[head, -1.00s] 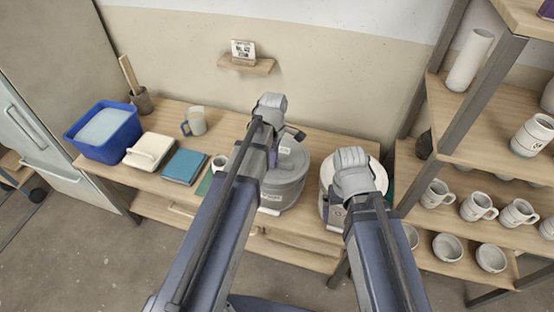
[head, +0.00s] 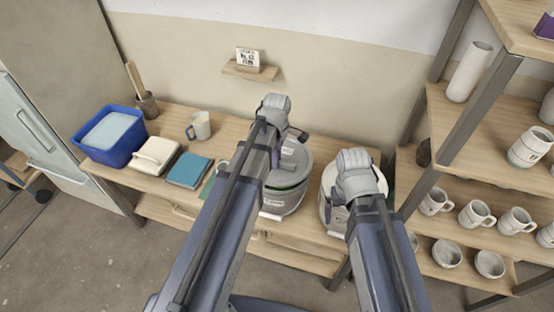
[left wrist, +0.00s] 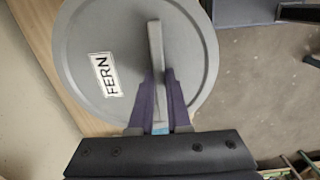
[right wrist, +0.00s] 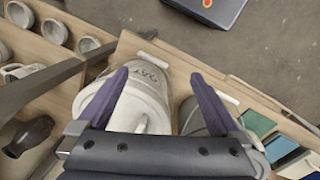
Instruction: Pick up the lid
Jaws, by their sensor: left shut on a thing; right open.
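The round grey lid (left wrist: 190,60) has a bar handle and a "FERN" label in the left wrist view. My left gripper (left wrist: 159,78) is shut on the handle. In the head view the lid (head: 297,157) is raised a little above the grey bucket (head: 283,205), with a green band showing between them. My left gripper (head: 274,157) partly hides both. My right gripper (right wrist: 159,76) is open and empty above a pale bucket (right wrist: 142,98) with a white lid; the bucket also shows in the head view (head: 327,180).
A shelf unit with mugs (head: 476,215) and bowls (head: 447,250) stands close on the right.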

